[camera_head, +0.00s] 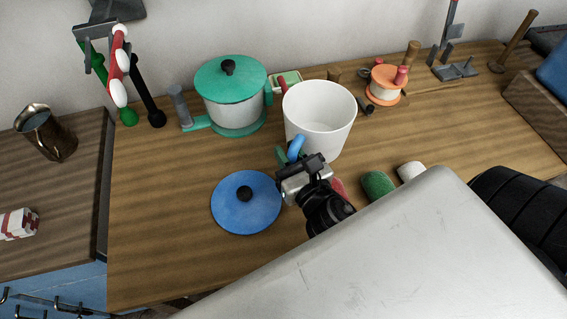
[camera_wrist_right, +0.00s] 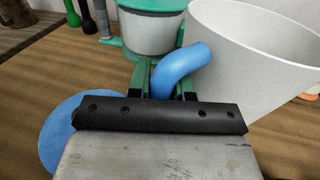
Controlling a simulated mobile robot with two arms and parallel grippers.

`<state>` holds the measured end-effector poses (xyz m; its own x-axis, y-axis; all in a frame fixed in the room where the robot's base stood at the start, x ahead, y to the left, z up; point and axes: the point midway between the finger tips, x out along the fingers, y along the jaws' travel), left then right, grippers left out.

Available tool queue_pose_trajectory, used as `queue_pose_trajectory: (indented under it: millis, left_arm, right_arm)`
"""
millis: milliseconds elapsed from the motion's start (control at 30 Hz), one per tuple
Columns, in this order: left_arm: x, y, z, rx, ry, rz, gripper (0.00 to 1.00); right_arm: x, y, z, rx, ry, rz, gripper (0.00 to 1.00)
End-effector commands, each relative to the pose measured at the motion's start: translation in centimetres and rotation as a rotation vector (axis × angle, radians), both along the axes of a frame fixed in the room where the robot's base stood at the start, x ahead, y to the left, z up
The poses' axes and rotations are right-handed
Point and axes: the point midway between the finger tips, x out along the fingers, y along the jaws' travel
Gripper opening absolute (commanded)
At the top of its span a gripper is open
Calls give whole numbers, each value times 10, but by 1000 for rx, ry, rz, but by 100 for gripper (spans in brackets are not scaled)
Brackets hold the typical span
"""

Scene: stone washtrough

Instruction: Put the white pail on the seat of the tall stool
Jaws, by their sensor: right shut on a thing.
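The white pail (camera_head: 322,112) is upright and open-topped over the middle of the wooden table. Its curved blue handle (camera_head: 296,147) faces my right gripper (camera_head: 288,157). In the right wrist view, the pail (camera_wrist_right: 262,55) fills the upper right, and the gripper's green fingers (camera_wrist_right: 165,77) are shut around the blue handle (camera_wrist_right: 186,64). My gripper partly hides the pail's near lower side. I cannot tell whether its base touches the table. I cannot make out a tall stool. My left gripper is not in view.
A teal-lidded pot (camera_head: 232,98) stands left of the pail. A blue lid (camera_head: 246,203) lies left of my gripper. An orange-rimmed pot (camera_head: 385,86) stands behind right. Green (camera_head: 378,185) and white (camera_head: 410,172) items lie right. The table's front left is clear.

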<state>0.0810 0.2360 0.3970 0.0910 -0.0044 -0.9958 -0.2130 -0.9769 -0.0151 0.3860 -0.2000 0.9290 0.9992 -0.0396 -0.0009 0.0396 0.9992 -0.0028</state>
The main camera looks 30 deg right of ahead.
Motion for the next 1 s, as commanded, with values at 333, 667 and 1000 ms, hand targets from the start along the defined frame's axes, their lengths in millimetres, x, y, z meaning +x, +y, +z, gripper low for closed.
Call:
queue_pose_trajectory:
  millis: [333,667,1000]
  left_arm:
    - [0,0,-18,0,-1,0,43]
    - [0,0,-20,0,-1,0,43]
    - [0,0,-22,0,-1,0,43]
  right_arm:
    - [9,6,-38,2,1,-2,0]
    - [9,6,-46,0,-2,2,0]
    - [9,6,-50,0,0,1,43]
